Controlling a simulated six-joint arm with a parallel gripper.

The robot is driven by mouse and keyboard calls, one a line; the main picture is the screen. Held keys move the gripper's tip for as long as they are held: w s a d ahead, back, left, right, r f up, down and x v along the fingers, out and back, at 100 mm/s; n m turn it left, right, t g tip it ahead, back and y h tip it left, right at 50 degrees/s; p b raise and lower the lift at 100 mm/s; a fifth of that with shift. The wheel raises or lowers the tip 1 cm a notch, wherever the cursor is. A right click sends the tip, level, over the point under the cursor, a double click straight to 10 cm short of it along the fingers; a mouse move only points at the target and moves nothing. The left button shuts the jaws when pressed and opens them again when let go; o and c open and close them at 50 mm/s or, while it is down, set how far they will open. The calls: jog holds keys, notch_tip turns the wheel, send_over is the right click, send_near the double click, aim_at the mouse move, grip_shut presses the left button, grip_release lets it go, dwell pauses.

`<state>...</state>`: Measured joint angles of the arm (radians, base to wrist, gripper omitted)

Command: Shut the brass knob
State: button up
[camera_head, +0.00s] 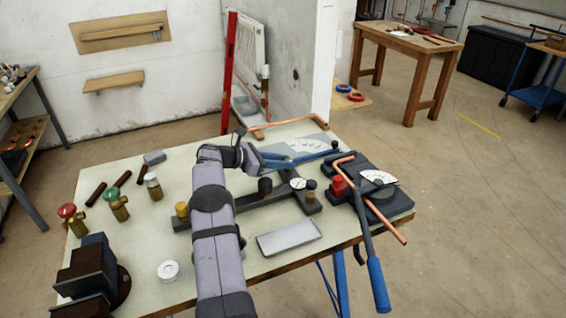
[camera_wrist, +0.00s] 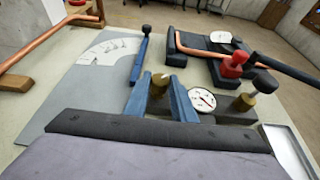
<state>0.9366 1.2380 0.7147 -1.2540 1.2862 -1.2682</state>
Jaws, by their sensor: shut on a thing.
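The brass knob (camera_wrist: 160,81) shows in the wrist view between my two blue fingers, with a pale top. My gripper (camera_wrist: 160,88) is shut on it from both sides. In the head view my gripper (camera_head: 286,163) is over the far end of a dark fitting (camera_head: 302,200), and the held knob is hidden there. A round white gauge (camera_wrist: 203,99) sits just right of my fingers. A black-topped knob with a brass stem (camera_wrist: 241,101) stands further right. I cannot tell how far the held knob is turned.
A blue lever with a black ball (camera_wrist: 146,29) lies close beyond my fingers over a marked plate (camera_wrist: 103,50). A pipe bender (camera_head: 383,205) with a copper pipe stands right. A grey tray (camera_head: 289,237) is in front. Several valves (camera_head: 117,204) stand left.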

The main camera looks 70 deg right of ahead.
jog(key=o, duration=1.1)
jog(key=shift+r, duration=0.1)
jog(key=shift+c, duration=0.2)
jog(key=b+v, duration=0.1)
jog(key=v, duration=0.5)
jog(key=shift+w+b, duration=0.2)
jog(key=shift+b, duration=0.15)
jog(key=shift+w+a+r, duration=0.25)
jog(key=shift+w+a, duration=0.05)
jog(key=shift+a, duration=0.1)
jog(key=shift+c, duration=0.2)
